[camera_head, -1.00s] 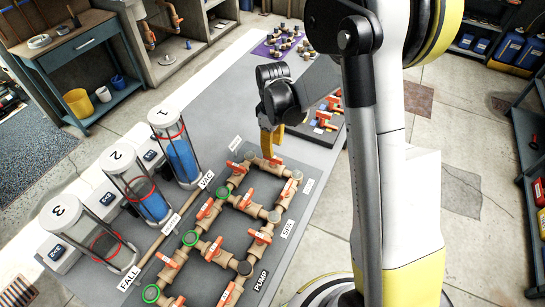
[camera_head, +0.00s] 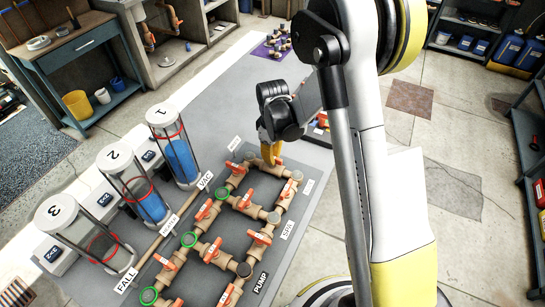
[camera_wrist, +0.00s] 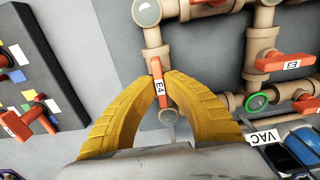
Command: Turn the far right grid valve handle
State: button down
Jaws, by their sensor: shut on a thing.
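The orange valve handle labelled E4 (camera_wrist: 159,88) sits on a tan pipe of the grid (camera_wrist: 154,40), between my two yellow fingertips in the wrist view. My gripper (camera_wrist: 160,78) is shut on this handle, one finger on each side, and the handle lies along the gap between them. In the head view, my gripper (camera_head: 271,154) reaches down to the far end of the pipe grid (camera_head: 265,214); its fingers partly hide the handle there. Another orange handle, labelled E3 (camera_wrist: 285,62), is apart to the right in the wrist view.
Clear cylinders with blue contents, such as cylinder 1 (camera_head: 178,150), stand left of the grid. A dark board with coloured tabs (camera_wrist: 45,70) lies beside the grid. Other orange handles (camera_head: 260,237) and green rings (camera_head: 189,239) fill the nearer grid.

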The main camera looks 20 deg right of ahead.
jog(key=shift+m, duration=0.3)
jog(key=m+b, duration=0.2)
jog(key=m, duration=0.1)
jog(key=shift+f+m, duration=0.1)
jog(key=shift+m, duration=0.2)
jog(key=m+b, duration=0.1)
jog(key=m, duration=0.3)
jog(key=shift+m+b, duration=0.3)
jog(key=shift+b, duration=0.05)
jog(key=m+b, duration=0.1)
jog(key=m, duration=0.3)
jog(key=shift+m, duration=0.3)
jog(key=shift+m+b, duration=0.5)
jog(key=shift+m, duration=1.7)
jog(key=c, duration=1.5)
grip_release()
